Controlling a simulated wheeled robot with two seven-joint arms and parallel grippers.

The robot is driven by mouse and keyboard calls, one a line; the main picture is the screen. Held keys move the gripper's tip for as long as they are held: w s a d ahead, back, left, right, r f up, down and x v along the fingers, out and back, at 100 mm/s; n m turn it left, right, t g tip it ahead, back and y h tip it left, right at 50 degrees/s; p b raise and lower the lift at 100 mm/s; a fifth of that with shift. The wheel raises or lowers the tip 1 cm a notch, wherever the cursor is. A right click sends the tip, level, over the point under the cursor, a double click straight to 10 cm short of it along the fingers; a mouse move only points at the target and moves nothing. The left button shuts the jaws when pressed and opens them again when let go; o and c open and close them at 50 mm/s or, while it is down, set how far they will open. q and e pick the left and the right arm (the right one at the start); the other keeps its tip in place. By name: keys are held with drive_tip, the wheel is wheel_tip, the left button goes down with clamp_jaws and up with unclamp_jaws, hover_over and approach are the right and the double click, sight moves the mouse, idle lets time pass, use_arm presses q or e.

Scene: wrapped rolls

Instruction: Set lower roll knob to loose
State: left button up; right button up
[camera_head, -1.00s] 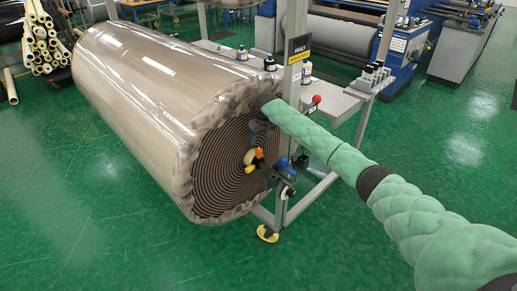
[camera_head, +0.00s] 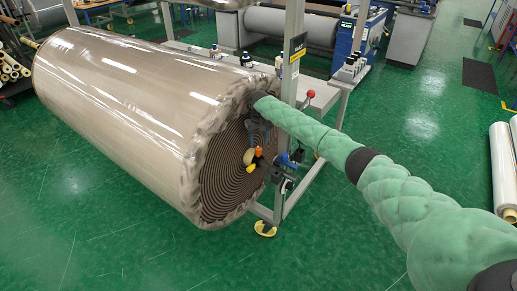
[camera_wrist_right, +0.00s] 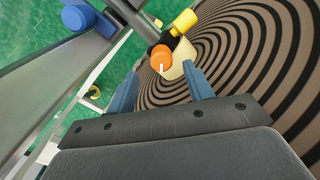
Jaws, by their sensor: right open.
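An orange knob (camera_wrist_right: 161,57) with a white mark sits in front of the pale core (camera_wrist_right: 176,68) of the big wrapped roll. In the head view the orange knob (camera_head: 258,151) is small, near the roll's end face. A yellow knob (camera_wrist_right: 184,21) is beside it and a blue knob (camera_wrist_right: 78,16) is farther left on the stand. No label shows which one is the lower roll knob. My right gripper (camera_wrist_right: 162,82) is open and empty, its blue-grey fingers pointing at the orange knob, which appears between and beyond the tips. My left gripper is out of view.
The wrapped roll (camera_head: 130,105) fills the left. A grey metal stand post (camera_head: 292,60) with a FAULT sign (camera_head: 296,47) rises close beside my right wrist. A red-topped lever (camera_head: 310,95) is right of the post. Green floor is open in front.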

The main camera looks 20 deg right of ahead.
sight(258, 148)
drive_tip(key=f, duration=0.2)
drive_tip(key=f+p, duration=0.1)
drive_tip(key=f, duration=0.1)
drive_tip(key=shift+a+f, duration=0.2)
drive_tip(key=shift+f, duration=0.05)
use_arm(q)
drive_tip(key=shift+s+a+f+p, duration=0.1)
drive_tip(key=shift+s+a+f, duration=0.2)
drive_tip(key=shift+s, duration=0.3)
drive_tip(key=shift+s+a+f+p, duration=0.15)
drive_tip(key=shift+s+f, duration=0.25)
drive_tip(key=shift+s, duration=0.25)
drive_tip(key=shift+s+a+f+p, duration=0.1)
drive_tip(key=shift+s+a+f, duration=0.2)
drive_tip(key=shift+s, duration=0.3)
use_arm(e)
drive_tip(key=shift+d+f, duration=0.1)
drive_tip(key=shift+f, duration=0.55)
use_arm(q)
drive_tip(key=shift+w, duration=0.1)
use_arm(e)
drive_tip(key=c, duration=1)
